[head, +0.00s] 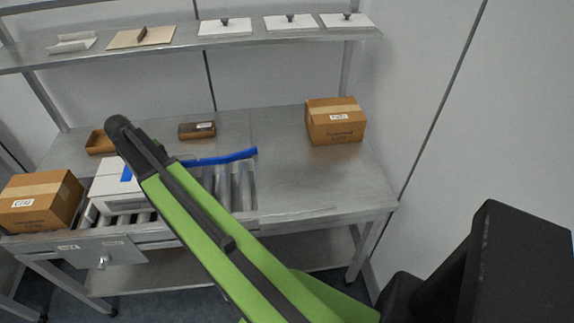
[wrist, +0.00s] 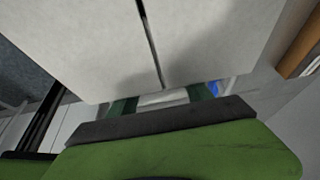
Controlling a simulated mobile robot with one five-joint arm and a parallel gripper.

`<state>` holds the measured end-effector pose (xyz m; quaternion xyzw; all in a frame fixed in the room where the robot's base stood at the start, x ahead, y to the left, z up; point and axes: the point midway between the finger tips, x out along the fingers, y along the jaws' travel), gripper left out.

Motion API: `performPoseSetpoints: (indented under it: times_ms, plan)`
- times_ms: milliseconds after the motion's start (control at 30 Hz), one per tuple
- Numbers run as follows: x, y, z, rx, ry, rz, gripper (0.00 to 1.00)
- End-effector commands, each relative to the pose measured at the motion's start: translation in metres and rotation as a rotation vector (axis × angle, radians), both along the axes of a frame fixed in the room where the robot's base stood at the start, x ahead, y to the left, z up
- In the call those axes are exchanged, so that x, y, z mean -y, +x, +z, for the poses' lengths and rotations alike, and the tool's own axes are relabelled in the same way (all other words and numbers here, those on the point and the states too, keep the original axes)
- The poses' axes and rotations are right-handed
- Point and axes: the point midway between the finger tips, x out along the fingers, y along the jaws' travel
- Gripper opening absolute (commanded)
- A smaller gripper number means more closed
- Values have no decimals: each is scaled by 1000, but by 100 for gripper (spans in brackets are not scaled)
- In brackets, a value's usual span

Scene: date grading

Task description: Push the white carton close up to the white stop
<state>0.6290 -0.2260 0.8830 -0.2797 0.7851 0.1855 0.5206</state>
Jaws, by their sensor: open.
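The white carton (head: 112,178) stands on the roller track at the left of the bench in the head view, with a blue mark on top. My arm hides its right part. A pale surface with a dark slit, likely the carton (wrist: 210,45), fills the upper wrist view very close to my gripper (wrist: 160,98). My gripper is open; I cannot tell if it touches the carton. In the head view my arm hides the gripper. A narrow white piece (head: 90,212) shows at the carton's left front; I cannot tell if it is the white stop.
A brown carton (head: 40,201) stands left of the white one, another (head: 335,121) at the bench's right. A blue bar (head: 222,157) lies behind the rollers (head: 234,185). A brown block (head: 197,130) and open box (head: 100,142) lie behind. The bench's right middle is clear.

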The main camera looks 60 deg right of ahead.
Motion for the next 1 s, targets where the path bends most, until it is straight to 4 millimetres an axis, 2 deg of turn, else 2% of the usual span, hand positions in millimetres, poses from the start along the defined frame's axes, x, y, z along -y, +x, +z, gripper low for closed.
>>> performPoseSetpoints:
  times_ms: [200,1000]
  plan:
    - [-10,12,0,0,0,1,58]
    - [-19,21,0,0,0,0,58]
